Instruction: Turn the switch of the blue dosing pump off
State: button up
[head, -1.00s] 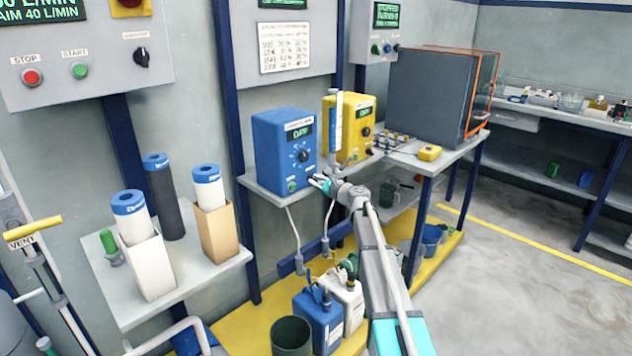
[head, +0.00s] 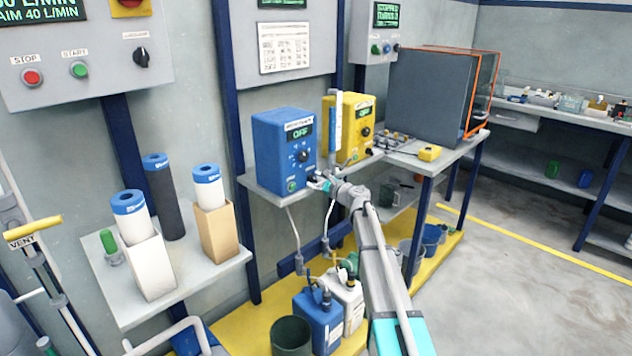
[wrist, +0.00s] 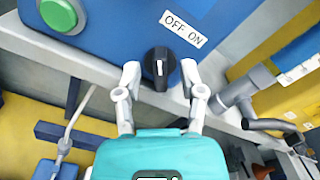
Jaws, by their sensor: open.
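The blue dosing pump (head: 270,150) stands on a grey shelf; its display seems to read OFF in the head view. In the wrist view its black rotary switch (wrist: 152,77) has a white pointer mark that runs roughly upright in the picture. An OFF ON label (wrist: 187,28) lies above and right of the switch. My gripper (wrist: 161,78) is open, with one finger on each side of the switch. I cannot tell whether either finger touches it. In the head view my gripper (head: 319,181) is at the pump's lower right front.
A green button (wrist: 58,13) is left of the switch on the pump face. A yellow pump (head: 348,128) stands close at the right, with a grey pipe fitting (wrist: 238,93) near my right finger. Hoses hang below the shelf (head: 262,196) toward blue and white canisters (head: 318,322).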

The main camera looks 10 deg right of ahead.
jog(key=shift+s, duration=0.1)
jog(key=v, duration=1.2)
jog(key=shift+a, duration=0.1)
dwell(0.3)
jog(key=s+a+f+n+g+h, duration=0.1)
jog(key=s+a+f+n+g, duration=0.45)
jog(key=s+n, duration=0.2)
jog(key=s+a+f+n+g+h, duration=0.1)
jog(key=s+a+f+n+g, duration=0.35)
jog(key=s+f+n, duration=0.35)
jog(key=s+d+f+n+g+h, duration=0.1)
jog(key=s+f+n+g+h, duration=0.15)
jog(key=s, duration=0.45)
jog(key=s+d+f+n+g+h, duration=0.1)
jog(key=s+n+h, duration=0.15)
jog(key=s, duration=0.35)
jog(key=s+d+f+n+g+h, duration=0.1)
jog(key=s+f+h, duration=0.1)
jog(key=s+h, duration=0.35)
notch_tip(320, 180, up, 27)
jog(key=s+y+p, duration=0.1)
jog(key=y+p, duration=0.1)
jog(key=p, duration=2.4)
